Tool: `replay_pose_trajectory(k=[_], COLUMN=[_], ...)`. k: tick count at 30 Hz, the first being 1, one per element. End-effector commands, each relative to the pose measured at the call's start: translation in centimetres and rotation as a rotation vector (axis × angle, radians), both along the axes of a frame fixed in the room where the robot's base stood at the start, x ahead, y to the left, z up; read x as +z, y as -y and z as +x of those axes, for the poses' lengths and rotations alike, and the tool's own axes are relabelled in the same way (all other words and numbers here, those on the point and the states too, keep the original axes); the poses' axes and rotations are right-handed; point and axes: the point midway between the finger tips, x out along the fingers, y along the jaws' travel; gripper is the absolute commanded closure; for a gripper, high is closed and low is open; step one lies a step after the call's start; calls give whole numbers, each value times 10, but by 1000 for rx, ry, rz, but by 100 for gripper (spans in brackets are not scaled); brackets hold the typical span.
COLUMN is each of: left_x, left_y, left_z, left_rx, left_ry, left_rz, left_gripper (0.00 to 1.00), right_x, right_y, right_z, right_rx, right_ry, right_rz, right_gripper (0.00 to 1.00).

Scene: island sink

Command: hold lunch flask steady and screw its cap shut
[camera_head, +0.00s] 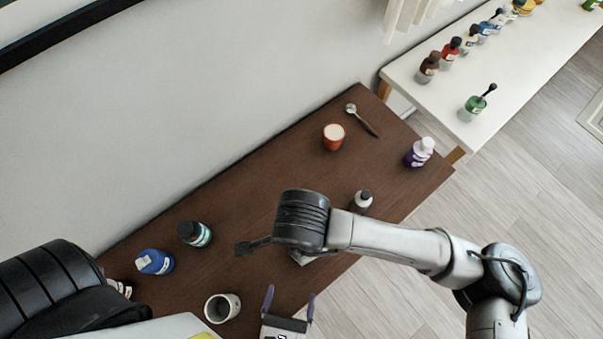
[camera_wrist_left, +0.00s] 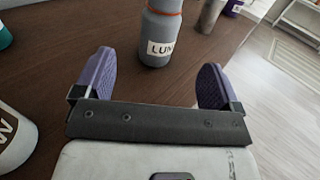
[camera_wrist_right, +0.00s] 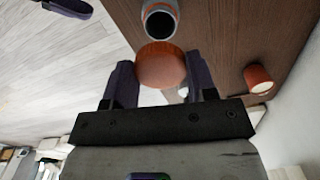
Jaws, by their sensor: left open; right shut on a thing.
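The lunch flask is a grey cylinder with an orange ring and a label starting "LUN"; it stands upright in the left wrist view (camera_wrist_left: 158,28). In the right wrist view its dark open mouth shows (camera_wrist_right: 160,22). My left gripper (camera_head: 290,298) is open and empty, its purple fingers (camera_wrist_left: 153,80) short of the flask and to either side of it. My right gripper (camera_wrist_right: 160,78) is shut on the round orange-brown cap (camera_wrist_right: 161,66), held apart from the flask body beside the mouth. In the head view my right arm hides most of the flask and the cap.
On the brown table are a white mug (camera_head: 222,308), a blue bottle (camera_head: 155,262), a dark teal-labelled jar (camera_head: 195,233), a grey bottle (camera_head: 361,201), an orange cup (camera_head: 333,138), a spoon (camera_head: 366,123) and a purple bottle (camera_head: 418,155). A white table (camera_head: 510,75) holds several bottles.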

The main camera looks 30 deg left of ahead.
Motion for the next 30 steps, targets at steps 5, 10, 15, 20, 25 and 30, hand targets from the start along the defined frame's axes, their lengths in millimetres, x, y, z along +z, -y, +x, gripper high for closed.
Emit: replay_pose_trajectory(k=[5,10,15,20,25,30], left_x=[0,0,0,1,1,1], left_y=[2,2,0,-8,-19,-30], left_z=[-1,0,5,24,50,75], left_rx=[-7,-6,-5,-3,-3,-3], left_ry=[2,2,2,5,5,4], left_rz=[12,9,8,8,9,8], left_gripper=[11,11,11,11,11,11], right_x=[-1,-1,-1,-1,-1,-1], right_y=[-1,-1,-1,-1,-1,-1], right_z=[-1,-1,-1,-1,-1,-1], right_rx=[-4,-3,-3,-2,-2,-2], right_ry=[0,0,0,0,0,0], right_rz=[0,0,0,0,0,0], right_gripper=[70,70,70,70,70,70])
